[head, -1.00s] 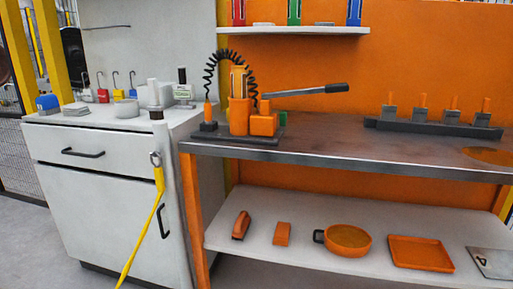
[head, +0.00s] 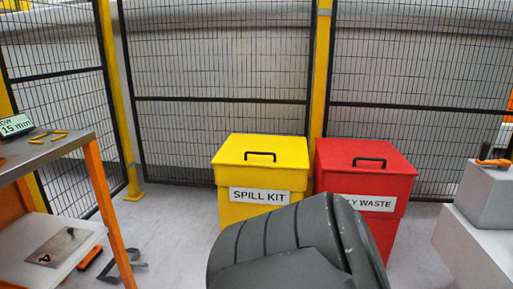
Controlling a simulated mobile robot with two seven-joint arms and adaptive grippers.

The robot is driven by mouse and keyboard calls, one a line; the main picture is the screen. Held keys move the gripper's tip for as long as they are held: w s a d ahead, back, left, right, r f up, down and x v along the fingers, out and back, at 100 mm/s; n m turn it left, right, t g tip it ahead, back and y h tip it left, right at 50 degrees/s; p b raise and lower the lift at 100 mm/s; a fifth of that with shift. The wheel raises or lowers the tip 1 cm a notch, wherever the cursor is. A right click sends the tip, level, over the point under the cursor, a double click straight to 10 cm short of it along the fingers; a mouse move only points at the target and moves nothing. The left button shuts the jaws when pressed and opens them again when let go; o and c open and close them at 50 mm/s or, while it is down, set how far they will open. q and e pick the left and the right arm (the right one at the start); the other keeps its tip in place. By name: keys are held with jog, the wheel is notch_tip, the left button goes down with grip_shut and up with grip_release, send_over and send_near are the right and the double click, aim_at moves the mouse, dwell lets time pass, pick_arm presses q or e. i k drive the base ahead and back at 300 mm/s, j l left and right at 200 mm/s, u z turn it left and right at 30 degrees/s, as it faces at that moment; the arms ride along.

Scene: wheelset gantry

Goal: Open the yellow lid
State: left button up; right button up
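The yellow lid (head: 285,150) sits closed on the yellow bin (head: 232,212), which carries a "SPILL KIT" label, in the middle of the head view. A black bar handle (head: 260,154) stands on top of the lid. A dark grey link of my own arm rises from the bottom middle and hides the lower right part of the bin. Neither of my grippers shows in the head view.
A red bin (head: 385,153) with a partly hidden label stands close beside the yellow one. Mesh fencing (head: 225,60) runs behind both. A workbench (head: 45,150) is at left, pale blocks (head: 485,195) at right. Floor (head: 165,225) left of the yellow bin is clear.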

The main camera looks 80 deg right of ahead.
aim_at(264, 144)
jog(key=z, duration=2.6)
jog(key=i+j+z, duration=0.3)
jog(key=i+j, duration=0.25)
jog(key=i, duration=0.05)
